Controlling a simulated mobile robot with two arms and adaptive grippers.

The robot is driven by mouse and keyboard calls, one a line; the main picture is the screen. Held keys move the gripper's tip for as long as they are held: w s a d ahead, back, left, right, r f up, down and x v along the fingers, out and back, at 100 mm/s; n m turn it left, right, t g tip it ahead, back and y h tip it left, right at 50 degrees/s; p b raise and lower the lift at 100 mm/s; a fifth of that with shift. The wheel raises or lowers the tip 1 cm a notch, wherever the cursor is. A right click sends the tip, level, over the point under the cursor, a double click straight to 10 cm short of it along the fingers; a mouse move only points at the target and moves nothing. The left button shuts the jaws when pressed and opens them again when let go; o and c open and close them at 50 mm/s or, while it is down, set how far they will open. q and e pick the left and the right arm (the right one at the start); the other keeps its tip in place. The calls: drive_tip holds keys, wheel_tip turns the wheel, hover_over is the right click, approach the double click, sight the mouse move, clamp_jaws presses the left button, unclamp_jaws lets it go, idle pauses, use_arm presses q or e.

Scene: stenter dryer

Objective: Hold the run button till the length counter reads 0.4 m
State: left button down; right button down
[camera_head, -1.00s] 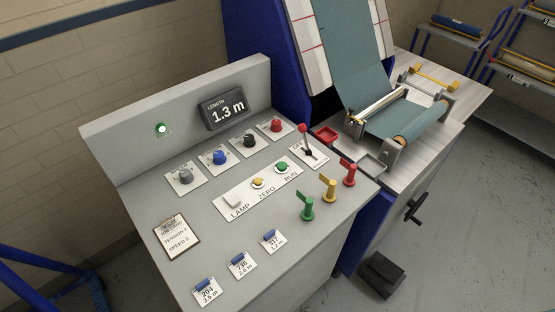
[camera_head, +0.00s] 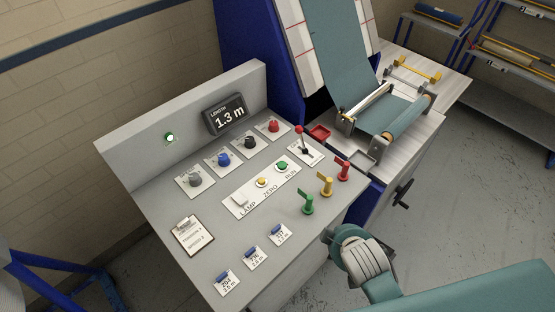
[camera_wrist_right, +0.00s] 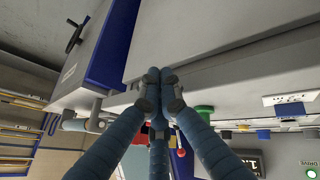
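The green RUN button (camera_head: 282,166) sits at the right end of a white strip on the sloping panel, beside the yellow ZERO button (camera_head: 262,182) and the LAMP switch (camera_head: 239,201). Nothing touches it. The length counter (camera_head: 226,116) reads 1.3 m; part of it shows in the right wrist view (camera_wrist_right: 246,162). My right arm is at the lower right in the head view, off the console's front edge; its fingers cannot be made out there. In the right wrist view my right gripper (camera_wrist_right: 160,75) has its fingertips together, with nothing visible between them. My left gripper is out of view.
Green (camera_head: 307,203), yellow (camera_head: 326,184) and red (camera_head: 343,170) flag handles stand at the panel's right edge. A red-knobbed lever (camera_head: 301,137) rises behind RUN. Knobs line the back. A clipboard (camera_head: 193,235) and several tags lie in front. The fabric machine (camera_head: 404,117) stands at right.

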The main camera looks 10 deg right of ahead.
drive_tip(key=w+r+n+t, duration=0.8)
drive_tip(key=w+r, duration=0.9)
drive_tip(key=w+a+r+n+t+y, duration=0.35)
drive_tip(key=w+a+r+n, duration=0.2)
drive_tip(key=r+n, duration=0.35)
drive_tip(key=w+a+r+n+g+y+p, duration=0.1)
drive_tip(key=a+r+n+g+y, duration=0.1)
drive_tip(key=a+n+y, duration=0.45)
drive_tip(key=w+a+r+n+g+y, duration=0.15)
drive_tip(key=a+n+y, duration=0.25)
drive_tip(key=a+n, duration=0.55)
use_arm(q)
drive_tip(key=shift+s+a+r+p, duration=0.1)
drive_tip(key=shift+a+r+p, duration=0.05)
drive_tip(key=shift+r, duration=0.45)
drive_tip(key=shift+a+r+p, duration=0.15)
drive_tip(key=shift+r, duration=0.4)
use_arm(e)
drive_tip(key=d+f+n+g+h, duration=0.5)
drive_tip(key=d+f+n+g, duration=0.3)
drive_tip(key=f+n, duration=0.6)
drive_tip(key=d+n, duration=0.2)
drive_tip(key=shift+w+d+f+h, duration=0.15)
drive_tip(key=shift+d+f+h, duration=0.15)
drive_tip(key=shift+d+h, duration=0.1)
drive_tip(key=shift+f, duration=0.1)
